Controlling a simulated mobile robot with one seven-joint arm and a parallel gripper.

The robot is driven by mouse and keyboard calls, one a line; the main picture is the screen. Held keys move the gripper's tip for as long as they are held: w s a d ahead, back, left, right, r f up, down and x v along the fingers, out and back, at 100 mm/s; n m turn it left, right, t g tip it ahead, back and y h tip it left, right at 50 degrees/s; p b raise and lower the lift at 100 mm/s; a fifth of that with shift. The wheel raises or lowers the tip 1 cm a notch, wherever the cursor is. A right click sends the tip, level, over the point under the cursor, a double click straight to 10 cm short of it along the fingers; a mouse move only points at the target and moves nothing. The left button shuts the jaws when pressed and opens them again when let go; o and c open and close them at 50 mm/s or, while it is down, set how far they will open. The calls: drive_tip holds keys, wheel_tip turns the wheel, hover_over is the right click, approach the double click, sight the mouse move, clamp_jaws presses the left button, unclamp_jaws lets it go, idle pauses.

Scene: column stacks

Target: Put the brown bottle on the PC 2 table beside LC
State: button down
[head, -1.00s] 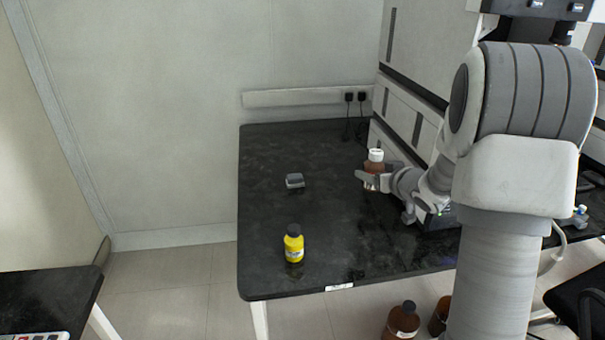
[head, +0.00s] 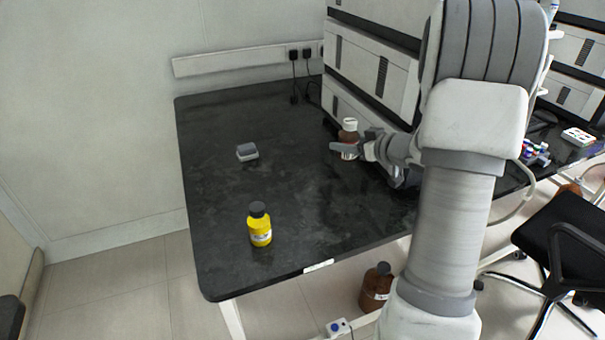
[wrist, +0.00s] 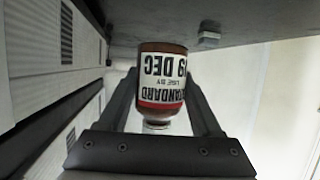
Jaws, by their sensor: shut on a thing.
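The brown bottle (head: 348,137) has a white cap and stands upright in my gripper (head: 338,148), over the black table (head: 300,205). In the wrist view the picture is inverted, and the bottle (wrist: 160,75) with its white and red label sits between my two fingers, shut on it. Its base is at or very near the tabletop; I cannot tell if it touches. The white and grey instrument stack, which looks like the LC (head: 372,72), stands close to the right of and behind the bottle.
A yellow bottle (head: 259,226) with a dark cap stands near the table's front edge. A small grey box (head: 247,151) lies behind it. Bare tabletop lies between them and my gripper. A brown bottle (head: 376,287) is on the floor, and a black chair (head: 565,240) is at right.

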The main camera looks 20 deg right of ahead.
drive_tip(key=s+a+f+b, duration=0.1)
drive_tip(key=a, duration=0.1)
drive_tip(key=s+a+f+b, duration=0.1)
drive_tip(key=s+a+f, duration=0.1)
drive_tip(key=s+a+f+b, duration=0.1)
drive_tip(key=s+a+f, duration=0.1)
drive_tip(key=a, duration=0.1)
drive_tip(key=shift+s+f+b, duration=0.25)
drive_tip(key=shift+b, duration=0.1)
drive_tip(key=shift+a+f+b, duration=0.1)
drive_tip(key=shift+f+b, duration=1)
drive_tip(key=shift+f, duration=0.85)
drive_tip(key=shift+f, duration=0.2)
drive_tip(key=shift+c, duration=0.4)
unclamp_jaws()
drive_tip(key=shift+r, duration=0.1)
drive_tip(key=shift+s+r, duration=0.1)
drive_tip(key=shift+r, duration=0.15)
drive_tip(key=p+v, duration=0.3)
drive_tip(key=v, duration=0.7)
drive_tip(key=shift+s+r+p, duration=0.1)
drive_tip(key=shift+s+p, duration=0.25)
drive_tip(key=shift+p, duration=0.05)
drive_tip(key=shift+s+d+r, duration=0.1)
drive_tip(key=shift+s+d, duration=0.2)
drive_tip(key=shift+s, duration=0.2)
